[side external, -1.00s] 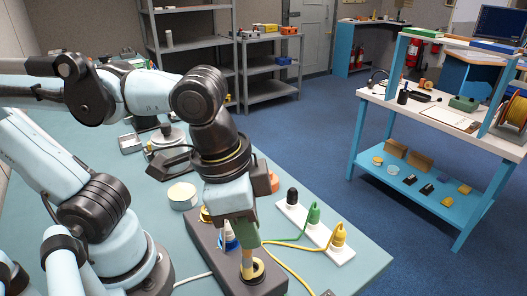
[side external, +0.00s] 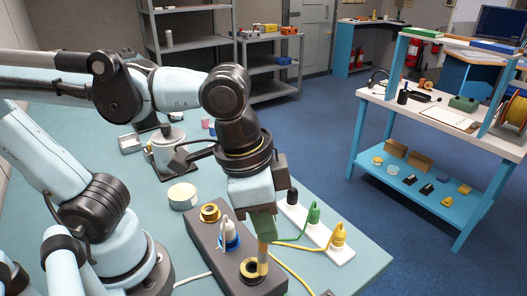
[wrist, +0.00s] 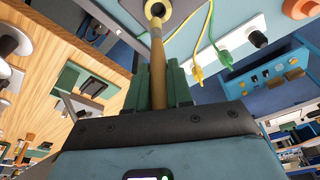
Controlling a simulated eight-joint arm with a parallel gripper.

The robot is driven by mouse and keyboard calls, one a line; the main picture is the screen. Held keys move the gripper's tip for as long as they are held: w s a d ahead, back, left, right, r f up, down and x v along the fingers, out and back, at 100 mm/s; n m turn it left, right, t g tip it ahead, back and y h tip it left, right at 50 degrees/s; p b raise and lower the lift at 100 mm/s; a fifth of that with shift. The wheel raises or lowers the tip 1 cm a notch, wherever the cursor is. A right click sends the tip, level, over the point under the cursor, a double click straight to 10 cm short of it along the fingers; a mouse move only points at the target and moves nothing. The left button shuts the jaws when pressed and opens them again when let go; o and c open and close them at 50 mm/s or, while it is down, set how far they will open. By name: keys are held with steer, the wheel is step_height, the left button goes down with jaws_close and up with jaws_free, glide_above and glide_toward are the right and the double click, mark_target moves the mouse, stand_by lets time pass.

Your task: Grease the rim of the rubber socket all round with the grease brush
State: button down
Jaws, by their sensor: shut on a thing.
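My gripper (side external: 263,230) is shut on the grease brush (side external: 263,258), which points down with its wooden handle between the green fingers. The rubber socket (side external: 250,272), a dark opening with a yellowish ring, sits at the near end of the dark console box. The brush's lower end is at the right side of the socket's rim; I cannot tell whether it touches. In the wrist view the brush (wrist: 158,75) runs up from the fingers to the top edge. How much of the rim carries grease is too small to tell.
On the console box (side external: 202,237) are a brass-coloured ring (side external: 210,212) and a white-and-blue plug (side external: 229,238). A white strip (side external: 325,240) with black, green and yellow plugs stands to the right, its cables passing close to the brush. A round tin (side external: 183,195) stands behind left.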

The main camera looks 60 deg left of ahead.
steer(key=shift+s+a, duration=1.15)
steer(key=shift+s, duration=0.2)
stand_by(0.7)
steer(key=v, duration=0.3)
steer(key=w+v, duration=0.1)
steer(key=v, duration=0.1)
steer(key=shift+d, duration=0.25)
stand_by(0.4)
steer(key=shift+w, duration=0.1)
